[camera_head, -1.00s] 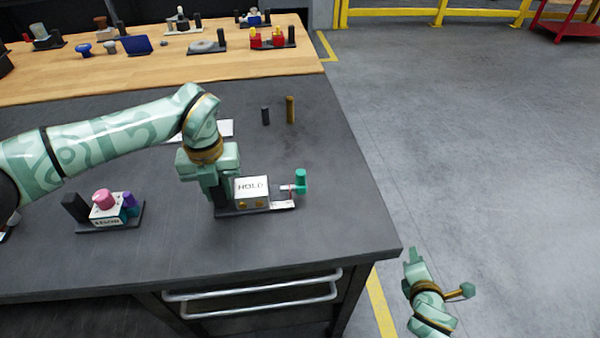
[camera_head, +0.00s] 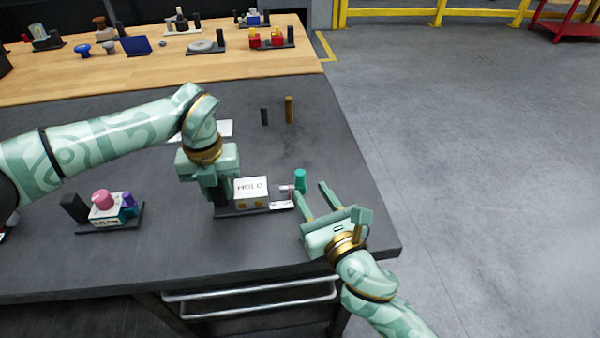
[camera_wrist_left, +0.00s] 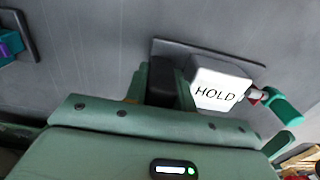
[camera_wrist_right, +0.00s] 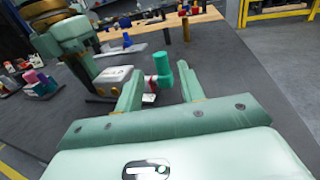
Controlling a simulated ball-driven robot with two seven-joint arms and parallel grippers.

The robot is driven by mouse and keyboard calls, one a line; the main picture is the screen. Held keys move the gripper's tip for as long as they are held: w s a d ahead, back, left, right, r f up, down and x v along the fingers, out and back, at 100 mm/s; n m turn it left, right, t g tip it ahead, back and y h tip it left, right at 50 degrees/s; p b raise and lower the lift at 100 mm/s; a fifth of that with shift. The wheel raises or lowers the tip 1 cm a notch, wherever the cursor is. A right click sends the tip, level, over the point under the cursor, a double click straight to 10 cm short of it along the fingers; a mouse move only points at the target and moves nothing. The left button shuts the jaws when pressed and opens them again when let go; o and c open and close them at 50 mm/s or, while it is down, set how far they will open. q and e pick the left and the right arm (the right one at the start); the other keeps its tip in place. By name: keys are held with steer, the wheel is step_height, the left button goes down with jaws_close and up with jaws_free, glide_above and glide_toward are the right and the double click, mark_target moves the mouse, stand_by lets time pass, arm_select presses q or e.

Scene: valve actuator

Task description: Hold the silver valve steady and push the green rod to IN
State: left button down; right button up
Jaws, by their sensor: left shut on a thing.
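The valve is a pale box marked HOLD (camera_head: 250,191) on a dark base plate on the grey bench. The green rod (camera_head: 300,180) sticks out of its right side, with a green upright knob at its end. My left gripper (camera_head: 216,192) is shut on the dark block (camera_wrist_left: 165,85) at the left end of the plate, beside the box. My right gripper (camera_head: 311,190) is open and empty just right of and in front of the knob. In the right wrist view the knob (camera_wrist_right: 161,68) shows between its fingers, beyond the tips; contact cannot be told.
Another device with a pink knob (camera_head: 102,198) stands left on the bench. A black peg (camera_head: 265,116) and a brown peg (camera_head: 289,109) stand behind the valve. A wooden table (camera_head: 140,72) with several devices lies beyond. The bench's right edge is close to my right arm.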

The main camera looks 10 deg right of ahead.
mark_target(302, 178)
steer(key=x, duration=0.7)
